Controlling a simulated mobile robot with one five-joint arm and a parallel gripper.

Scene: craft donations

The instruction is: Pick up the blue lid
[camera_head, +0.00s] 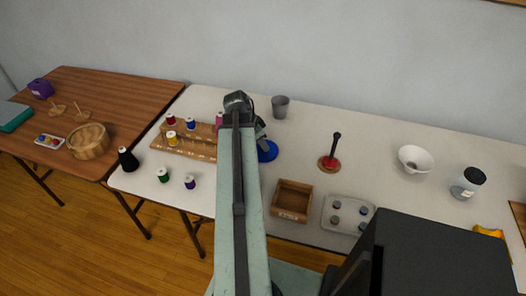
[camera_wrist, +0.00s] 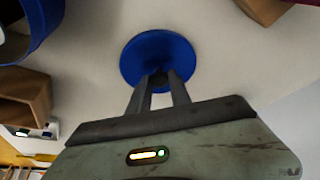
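The blue lid (camera_head: 268,154) lies on the white table, partly hidden behind my arm in the head view. In the wrist view, the round blue lid (camera_wrist: 190,55) is at upper centre, with a small dark knob at its near middle. My gripper (camera_wrist: 160,76) is right over the lid, with its two fingertips apart and on either side of the knob. I cannot tell whether the fingers touch the knob. In the head view my gripper (camera_head: 261,134) is mostly hidden by the wrist.
A wooden thread rack (camera_head: 187,151) is left of my arm. A muffin tray (camera_head: 345,227) and white bowl (camera_head: 416,159) are right. Some table between is bare.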

